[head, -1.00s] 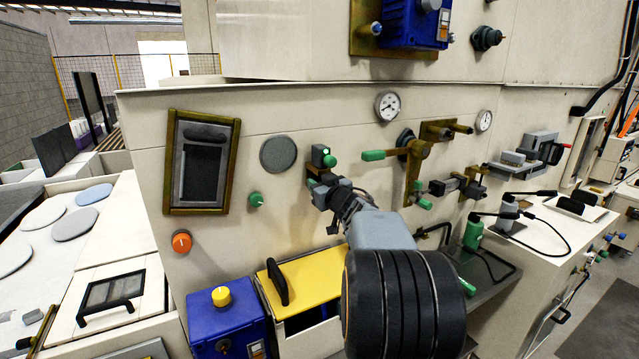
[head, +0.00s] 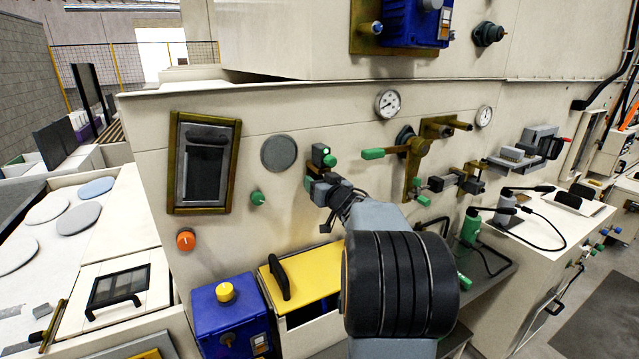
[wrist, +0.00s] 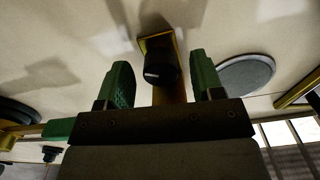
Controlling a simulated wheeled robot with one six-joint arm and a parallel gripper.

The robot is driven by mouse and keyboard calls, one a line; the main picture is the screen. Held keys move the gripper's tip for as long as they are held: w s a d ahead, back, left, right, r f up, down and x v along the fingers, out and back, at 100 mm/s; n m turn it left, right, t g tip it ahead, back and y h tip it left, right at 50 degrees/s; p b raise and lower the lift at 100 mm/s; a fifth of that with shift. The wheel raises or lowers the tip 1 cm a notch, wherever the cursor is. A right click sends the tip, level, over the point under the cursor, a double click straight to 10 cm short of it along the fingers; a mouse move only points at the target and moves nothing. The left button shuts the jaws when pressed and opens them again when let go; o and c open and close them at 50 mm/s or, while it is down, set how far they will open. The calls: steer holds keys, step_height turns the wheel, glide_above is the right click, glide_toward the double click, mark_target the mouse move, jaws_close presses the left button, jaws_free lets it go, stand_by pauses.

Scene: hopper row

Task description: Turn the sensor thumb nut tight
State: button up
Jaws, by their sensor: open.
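In the wrist view, my gripper (wrist: 163,78) is open, with one green finger on each side of a dark round thumb nut (wrist: 158,65). The nut has a pale line on its face and stands before the brass bracket (wrist: 176,85). Gaps show between the nut and both fingers. Whether it is level with the fingertips in depth, I cannot tell.
A round grey disc (head: 279,153) and a green knob (head: 258,198) are left of the gripper. A green-handled brass lever (head: 400,150) sticks out close on the right. Below are a yellow-lidded bin (head: 310,272) and a blue box (head: 232,318).

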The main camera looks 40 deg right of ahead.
steer(key=s+a+b, duration=0.2)
steer(key=s, duration=1.1)
steer(key=shift+s, duration=0.35)
steer(key=s+d+f+m+g+h, duration=0.3)
steer(key=s+d+f+g+h, duration=0.2)
steer(key=d+f+g+h, duration=0.15)
steer(key=s+a+f+g+y, duration=0.1)
steer(key=s+a+f+g, duration=0.1)
steer(key=a+f+g, duration=0.3)
steer(key=s+a+f+n+y, duration=0.1)
steer(key=a+n+y, duration=0.1)
steer(key=a, duration=0.6)
steer(key=s+a+f+n+g+y, duration=0.1)
steer(key=a+y, duration=0.2)
steer(key=a, duration=0.6)
steer(key=s+a+f+n+y, duration=0.1)
steer(key=s+a+n+y, duration=0.1)
steer(key=a, duration=0.7)
steer(key=shift+a+f+n+g+y, duration=0.2)
steer(key=shift+f+n+g+y, duration=0.15)
steer(key=shift+y, duration=0.2)
